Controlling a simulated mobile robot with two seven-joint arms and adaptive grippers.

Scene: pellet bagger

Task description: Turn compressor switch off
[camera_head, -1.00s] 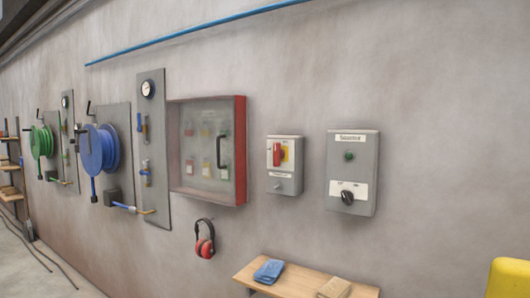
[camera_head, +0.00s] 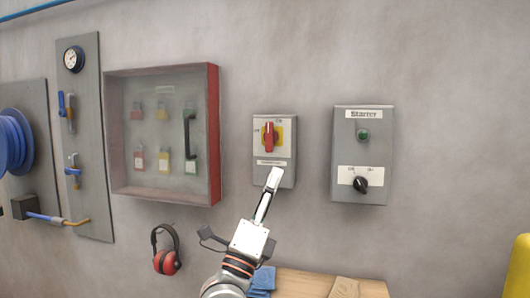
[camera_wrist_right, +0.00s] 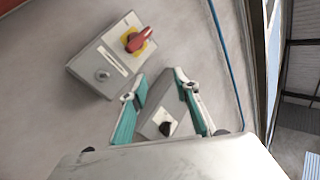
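The likely compressor switch is a grey wall box (camera_head: 288,176) with a red rotary handle (camera_head: 269,137) on a yellow plate. The handle stands upright in the head view; its small label is hard to read. The wrist view shows the same box (camera_wrist_right: 82,68) and red handle (camera_wrist_right: 138,40) at upper left. My right gripper (camera_head: 273,176) is in front of the box's lower part, below the handle and not visibly touching it. In the wrist view its two teal-padded fingers (camera_wrist_right: 160,86) are apart with nothing held. My left gripper is not in view.
A "Starter" box (camera_head: 342,144) with a green light and black knob (camera_head: 360,185) is to the right. A red-edged lockout cabinet (camera_head: 213,135) is to the left. Red earmuffs (camera_head: 166,262) hang below it. A wooden shelf (camera_head: 305,284) holding a blue cloth (camera_head: 262,280) is underneath.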

